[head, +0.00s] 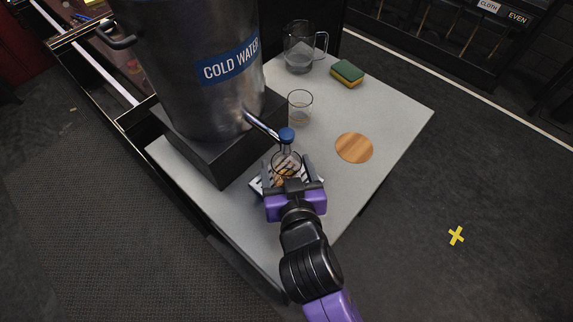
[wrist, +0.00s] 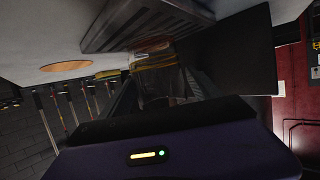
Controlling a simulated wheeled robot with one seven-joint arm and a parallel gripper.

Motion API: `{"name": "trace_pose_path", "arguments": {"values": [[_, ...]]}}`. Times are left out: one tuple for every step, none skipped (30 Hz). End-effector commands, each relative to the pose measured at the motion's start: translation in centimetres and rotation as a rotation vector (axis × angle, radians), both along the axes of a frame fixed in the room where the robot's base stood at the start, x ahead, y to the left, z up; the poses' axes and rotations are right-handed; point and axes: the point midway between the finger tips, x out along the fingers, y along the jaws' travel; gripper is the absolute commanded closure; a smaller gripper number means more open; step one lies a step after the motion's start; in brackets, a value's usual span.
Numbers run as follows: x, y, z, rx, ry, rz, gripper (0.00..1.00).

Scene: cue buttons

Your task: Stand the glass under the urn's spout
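A steel urn (head: 190,75) labelled COLD WATER stands on a black base. Its spout (head: 262,126) reaches to the right and ends in a blue knob (head: 286,134). A clear glass (head: 287,161) is just below the knob in the picture, over or on a striped drip tray (head: 257,186). My gripper (head: 292,170) is at this glass, its fingers apart on either side of it. Whether they press on the glass is unclear.
A second clear glass (head: 300,106) stands behind the spout. A glass pitcher (head: 299,52) and a green and yellow sponge (head: 347,74) are at the back of the table. A round wooden coaster (head: 354,148) lies to the right. The grey tabletop (head: 395,110) is bare around it.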

Motion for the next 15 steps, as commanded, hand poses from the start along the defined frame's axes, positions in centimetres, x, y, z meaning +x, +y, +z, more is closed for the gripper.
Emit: {"name": "trace_pose_path", "arguments": {"values": [[0.0,0.0,0.0,0.000,0.000,0.000,0.21],[0.0,0.0,0.0,0.000,0.000,0.000,0.21],[0.0,0.0,0.0,0.000,0.000,0.000,0.21],[0.0,0.0,0.0,0.000,0.000,0.000,0.21],[0.0,0.0,0.0,0.000,0.000,0.000,0.21],[0.0,0.0,0.0,0.000,0.000,0.000,0.21],[0.0,0.0,0.0,0.000,0.000,0.000,0.21],[0.0,0.0,0.0,0.000,0.000,0.000,0.21],[0.0,0.0,0.1,0.000,0.000,0.000,0.21],[0.0,0.0,0.2,0.000,0.000,0.000,0.21],[0.0,0.0,0.3,0.000,-0.001,0.000,0.21],[-0.1,0.0,0.5,0.000,0.000,0.000,0.21],[-0.4,-0.1,0.4,0.000,0.000,0.001,0.21],[-0.7,-0.1,0.4,0.000,0.000,0.001,0.21],[-1.2,-0.3,0.6,0.001,-0.001,0.001,0.21]]}}
